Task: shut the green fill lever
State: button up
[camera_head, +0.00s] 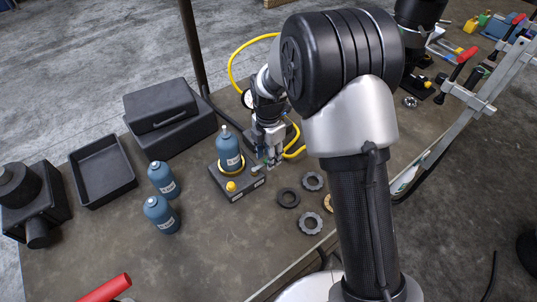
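I cannot make out a green fill lever; my gripper and arm cover part of the area where it could be. A dark fill station (240,190) stands mid-table, with a blue bottle (229,150) upright in its yellow ring and a yellow knob (231,186) on its front. My gripper (272,160) points down at the station's right side, close beside the bottle. Its fingertips are small here, and I cannot tell whether they are apart or touching anything.
Two blue bottles (161,214) stand to the left, near an empty black tray (101,171) and a black case (160,106). Several ring gears (311,224) lie right of the station. A yellow hose (238,61) curves behind my gripper. The front left table is mostly clear.

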notch_tip(320, 180, up, 12)
jog(key=shift+f, duration=0.2)
dwell(0.4)
jog(key=s+d+r+m+t+b, duration=0.25)
jog(key=s+d+r+m, duration=0.45)
jog(key=s+r+m, duration=0.35)
jog(key=s+d+f+m+t+b, duration=0.1)
jog(key=s+d+f+m, duration=0.1)
jog(key=s+m, duration=0.5)
jog(key=s+d+f+m+t+b, duration=0.1)
jog(key=s+d+f+m+b, duration=0.1)
jog(key=s+m, duration=0.5)
jog(key=s, duration=0.3)
jog(key=shift+d+f, duration=0.25)
jog(key=shift+f, duration=0.05)
jog(key=shift+a, duration=0.15)
